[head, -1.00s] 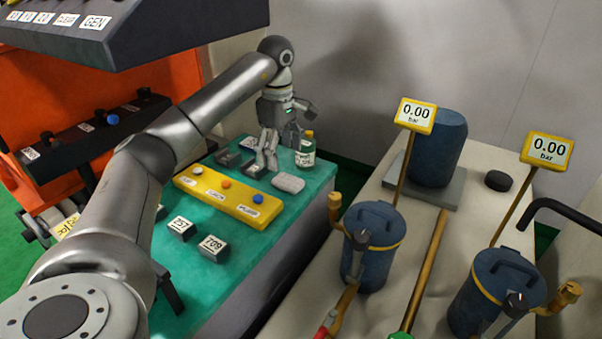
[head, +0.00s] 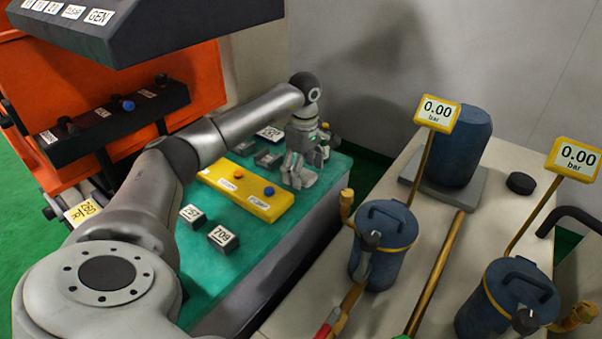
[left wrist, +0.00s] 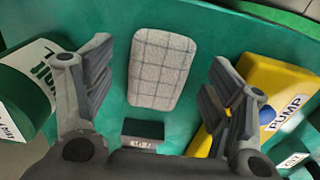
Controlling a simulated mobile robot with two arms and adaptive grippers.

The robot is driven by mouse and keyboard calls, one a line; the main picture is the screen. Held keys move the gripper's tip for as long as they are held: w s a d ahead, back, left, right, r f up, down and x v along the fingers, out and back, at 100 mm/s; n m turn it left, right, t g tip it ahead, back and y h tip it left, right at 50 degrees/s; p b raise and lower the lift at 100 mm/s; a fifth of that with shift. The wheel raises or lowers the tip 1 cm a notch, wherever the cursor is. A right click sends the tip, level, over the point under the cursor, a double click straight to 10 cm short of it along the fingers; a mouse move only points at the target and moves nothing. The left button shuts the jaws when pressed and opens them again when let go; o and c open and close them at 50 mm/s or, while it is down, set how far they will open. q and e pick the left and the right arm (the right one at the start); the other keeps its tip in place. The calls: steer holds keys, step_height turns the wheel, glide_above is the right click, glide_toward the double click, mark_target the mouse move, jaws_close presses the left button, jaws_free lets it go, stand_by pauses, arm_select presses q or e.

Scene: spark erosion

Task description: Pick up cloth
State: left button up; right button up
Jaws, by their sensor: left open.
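The cloth (left wrist: 162,68) is a small light grey checked pad with rounded corners, lying flat on the green tabletop in the left wrist view. My left gripper (left wrist: 150,95) is open, with one finger on each side of the cloth and a gap to both. Its fingers appear above the table and apart from the cloth. In the head view my left gripper (head: 299,172) hangs over the far right part of the green table and largely hides the cloth. My right gripper is not in view.
A yellow panel (head: 245,191) with buttons lies left of the gripper; its PUMP end (left wrist: 287,112) is close to one finger. A black block (left wrist: 143,130) sits below the cloth. Blue canisters (head: 383,240) stand right.

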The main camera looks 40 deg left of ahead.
mark_target(304, 173)
arm_select(q)
steer(key=shift+f, duration=0.5)
steer(key=shift+c, duration=0.2)
steer(key=c, duration=1)
steer(key=shift+r, duration=0.1)
step_height(304, 173, up, 10)
steer(key=shift+b, duration=0.6)
steer(key=o, duration=0.4)
steer(key=shift+c, duration=0.2)
steer(key=c, duration=0.3)
